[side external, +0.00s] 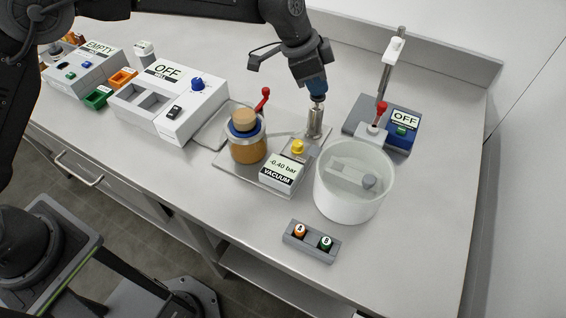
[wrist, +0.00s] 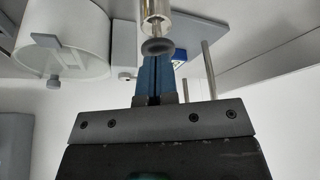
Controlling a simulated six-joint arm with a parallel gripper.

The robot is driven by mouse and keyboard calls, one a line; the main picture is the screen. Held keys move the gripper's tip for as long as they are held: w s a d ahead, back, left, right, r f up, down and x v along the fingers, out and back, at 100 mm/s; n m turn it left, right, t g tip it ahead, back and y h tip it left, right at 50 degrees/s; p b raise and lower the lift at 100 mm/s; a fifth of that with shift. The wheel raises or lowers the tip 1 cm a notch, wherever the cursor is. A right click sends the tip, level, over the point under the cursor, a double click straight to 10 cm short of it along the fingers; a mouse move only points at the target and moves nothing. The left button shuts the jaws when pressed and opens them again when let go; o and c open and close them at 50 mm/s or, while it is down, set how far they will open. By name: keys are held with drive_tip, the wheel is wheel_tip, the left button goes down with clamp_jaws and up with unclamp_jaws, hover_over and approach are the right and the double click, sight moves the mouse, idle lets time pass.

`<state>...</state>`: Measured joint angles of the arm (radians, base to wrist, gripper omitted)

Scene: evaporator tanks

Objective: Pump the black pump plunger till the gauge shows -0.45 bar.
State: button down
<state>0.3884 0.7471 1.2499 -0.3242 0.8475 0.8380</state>
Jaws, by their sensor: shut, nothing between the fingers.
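The black pump plunger knob (side external: 318,97) tops the silver pump cylinder (side external: 315,122) on a metal base plate. In the wrist view the dark knob (wrist: 158,48) sits at the tips of my blue fingers, with the silver cylinder (wrist: 156,14) beyond. My gripper (side external: 316,90) is shut with its fingers together and empty, pointing down right above the knob. Its fingertips (wrist: 157,58) look to be at or against the knob; exact contact cannot be told. The vacuum gauge (side external: 282,168) in front reads -0.40 bar.
A jar with amber contents (side external: 248,150) and a red-handled valve (side external: 264,98) stand left of the pump. A yellow knob (side external: 297,146) sits behind the gauge. A white tank (side external: 352,195) and an OFF unit (side external: 404,122) stand right. Bottles A and B (side external: 310,241) are in front.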

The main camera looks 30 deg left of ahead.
drive_tip(key=shift+f, duration=0.85)
drive_tip(key=shift+r, duration=2.65)
drive_tip(key=shift+r, duration=0.1)
drive_tip(key=shift+r, duration=2.4)
drive_tip(key=s+a+r+n+t+y, duration=0.2)
drive_tip(key=s+a+r+n, duration=0.55)
drive_tip(key=s+a, duration=0.7)
drive_tip(key=s+a+f+n+y, duration=0.1)
drive_tip(key=s+a+f+n, duration=0.1)
drive_tip(key=s+a, duration=0.3)
drive_tip(key=s+a+f+n+t+y, duration=0.1)
drive_tip(key=s+a, duration=0.5)
drive_tip(key=s, duration=0.6)
wheel_tip(320, 180, down, 2)
drive_tip(key=shift+s+a+f+n, duration=0.2)
drive_tip(key=shift+s+a+n, duration=0.05)
drive_tip(key=shift+n, duration=0.5)
